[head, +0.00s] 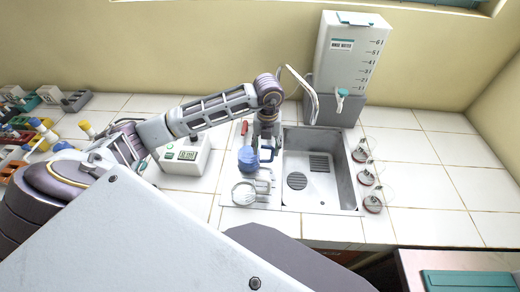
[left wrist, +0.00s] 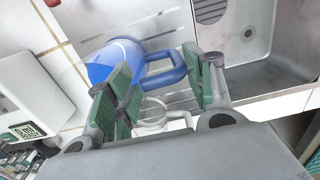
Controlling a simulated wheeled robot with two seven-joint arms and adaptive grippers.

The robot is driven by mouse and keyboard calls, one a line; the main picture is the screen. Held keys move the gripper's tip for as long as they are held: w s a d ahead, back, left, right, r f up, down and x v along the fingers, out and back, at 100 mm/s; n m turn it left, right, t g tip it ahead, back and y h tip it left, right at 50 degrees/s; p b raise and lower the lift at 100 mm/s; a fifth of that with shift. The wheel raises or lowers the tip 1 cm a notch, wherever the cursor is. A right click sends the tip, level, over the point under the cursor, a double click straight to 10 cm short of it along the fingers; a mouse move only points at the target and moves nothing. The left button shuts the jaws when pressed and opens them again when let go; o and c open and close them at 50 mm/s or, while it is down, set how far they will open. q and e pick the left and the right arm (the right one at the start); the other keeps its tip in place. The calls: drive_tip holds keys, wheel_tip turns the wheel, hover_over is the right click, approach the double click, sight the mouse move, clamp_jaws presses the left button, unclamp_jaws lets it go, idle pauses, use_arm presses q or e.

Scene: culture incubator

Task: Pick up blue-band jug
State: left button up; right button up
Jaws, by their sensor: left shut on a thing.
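The blue-band jug (head: 247,161) is on the ribbed drainboard left of the sink, its blue handle (head: 266,153) to the right. In the left wrist view the jug (left wrist: 118,58) shows beyond my fingers, with its handle reaching between them. My left gripper (head: 267,143) comes down from above at the handle and is shut on it; its green pads (left wrist: 165,88) show in the left wrist view. The exact contact is partly hidden by the fingers. My right gripper is not in view.
A clear jug (head: 243,193) stands just in front of the blue one. The sink basin (head: 335,190) is to the right, with several small red-based flasks (head: 373,204) beyond it. A water tank (head: 345,55) stands behind. A device with a display (head: 184,157) is at left.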

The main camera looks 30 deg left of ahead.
use_arm(q)
drive_tip(key=shift+r, duration=0.25)
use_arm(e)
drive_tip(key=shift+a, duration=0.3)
use_arm(q)
drive_tip(key=shift+r, duration=0.1)
drive_tip(key=shift+r+b, duration=0.35)
drive_tip(key=shift+r, duration=4.2)
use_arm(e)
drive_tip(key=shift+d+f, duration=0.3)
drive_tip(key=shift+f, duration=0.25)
use_arm(q)
drive_tip(key=shift+r, duration=0.15)
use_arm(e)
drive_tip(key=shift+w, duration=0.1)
use_arm(q)
wheel_tip(320, 180, up, 6)
drive_tip(key=p, duration=0.3)
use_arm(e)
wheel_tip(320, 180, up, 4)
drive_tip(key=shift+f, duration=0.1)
use_arm(q)
drive_tip(key=shift+d, duration=0.1)
